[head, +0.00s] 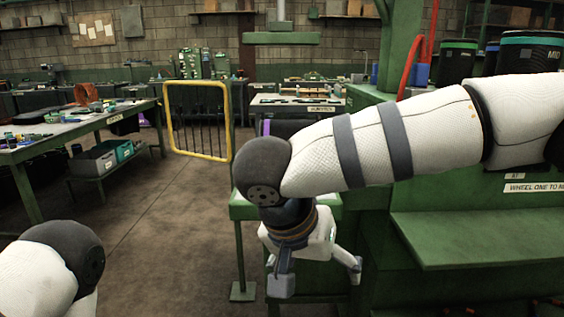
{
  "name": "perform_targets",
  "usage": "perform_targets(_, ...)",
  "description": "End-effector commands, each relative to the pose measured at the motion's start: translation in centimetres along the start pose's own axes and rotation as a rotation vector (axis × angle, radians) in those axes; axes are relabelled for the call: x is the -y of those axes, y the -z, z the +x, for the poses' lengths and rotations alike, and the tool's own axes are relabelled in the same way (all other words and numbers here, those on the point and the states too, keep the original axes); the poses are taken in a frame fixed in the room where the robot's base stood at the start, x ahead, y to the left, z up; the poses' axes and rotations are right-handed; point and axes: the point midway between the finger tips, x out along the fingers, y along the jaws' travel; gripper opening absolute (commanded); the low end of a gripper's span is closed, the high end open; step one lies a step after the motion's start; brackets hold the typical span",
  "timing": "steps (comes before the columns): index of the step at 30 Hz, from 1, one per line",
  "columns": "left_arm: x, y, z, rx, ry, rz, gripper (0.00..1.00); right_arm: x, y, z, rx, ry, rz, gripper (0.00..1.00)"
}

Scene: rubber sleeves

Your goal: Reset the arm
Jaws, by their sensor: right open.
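My right arm reaches in from the right of the head view, in a white sleeve with grey bands, and bends down at a dark joint. My right gripper (316,278) hangs below that joint with its two fingers spread wide. I see nothing between the fingers. It is in front of a small green stand (243,212), and I cannot tell how far apart they are. Part of my left arm shows at the bottom left corner, with a white sleeve and a dark joint. My left gripper is out of the frame.
A green machine with a flat ledge (490,238) fills the right side, close to my right arm. A workbench (75,133) with parts stands at the left, with bins (93,161) below. A yellow barrier (199,154) stands behind. The floor (165,215) between is clear.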

Motion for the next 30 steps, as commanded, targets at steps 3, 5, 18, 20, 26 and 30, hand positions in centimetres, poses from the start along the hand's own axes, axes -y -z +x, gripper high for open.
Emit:
perform_targets(3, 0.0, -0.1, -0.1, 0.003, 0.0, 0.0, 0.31, -1.1, -1.6, 9.6, -0.172, -0.006, -0.005, 0.81)
perform_targets(5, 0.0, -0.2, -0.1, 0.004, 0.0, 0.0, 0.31, -1.9, -3.8, 14.4, -0.223, 0.039, -0.044, 0.81)
perform_targets(18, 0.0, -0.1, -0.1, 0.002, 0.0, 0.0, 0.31, -18.2, -32.3, 23.7, 0.37, 0.259, -0.326, 0.81)
perform_targets(20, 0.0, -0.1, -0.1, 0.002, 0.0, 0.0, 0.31, -20.1, -34.3, 22.9, 0.447, 0.249, -0.333, 0.81)
perform_targets(26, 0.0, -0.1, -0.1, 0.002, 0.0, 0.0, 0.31, -22.7, -36.8, 21.6, 0.548, 0.232, -0.338, 0.81)
perform_targets(30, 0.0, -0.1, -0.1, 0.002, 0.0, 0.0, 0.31, -22.6, -36.8, 21.6, 0.547, 0.233, -0.337, 0.81)
